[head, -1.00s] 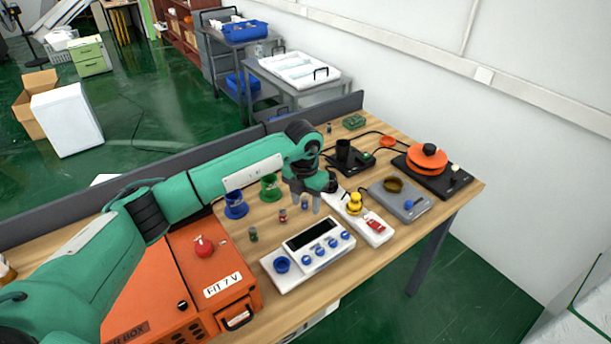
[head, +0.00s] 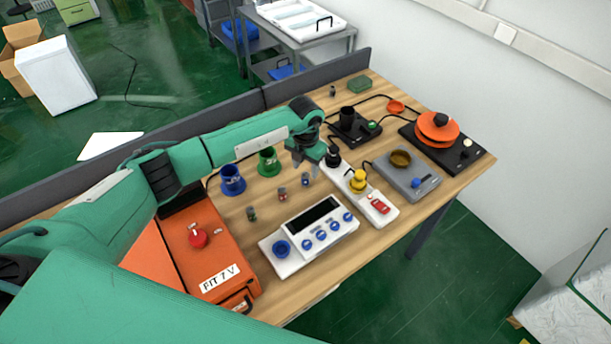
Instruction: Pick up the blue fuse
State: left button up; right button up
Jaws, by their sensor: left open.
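A small blue fuse (head: 305,181) stands on the wooden table, behind the white device with blue knobs. My left gripper (head: 305,170) points down just above and behind it in the head view. The gripper is open, with nothing seen held between its fingers. The fingertips appear close to the fuse, but I cannot tell whether they touch it. A red fuse (head: 282,194) and a green fuse (head: 251,214) stand to the left of the blue one. My right gripper is not in view.
The white device (head: 285,265) is in front of the fuses. A blue holder (head: 232,181) and a green holder (head: 268,163) stand behind left. An orange box (head: 208,250) stands at left.

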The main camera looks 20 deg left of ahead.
aim_at(306, 174)
pick_arm(q)
jog(key=shift+f, duration=0.2)
jog(key=shift+f+p, duration=0.25)
jog(key=shift+p, duration=0.3)
jog(key=f+p, duration=0.1)
jog(key=f, duration=0.3)
jog(key=shift+w+a+f+p, duration=0.1)
jog(key=shift+w+f+p, duration=0.1)
jog(key=shift+p, duration=0.2)
jog(key=shift+c, duration=0.7)
grip_shut()
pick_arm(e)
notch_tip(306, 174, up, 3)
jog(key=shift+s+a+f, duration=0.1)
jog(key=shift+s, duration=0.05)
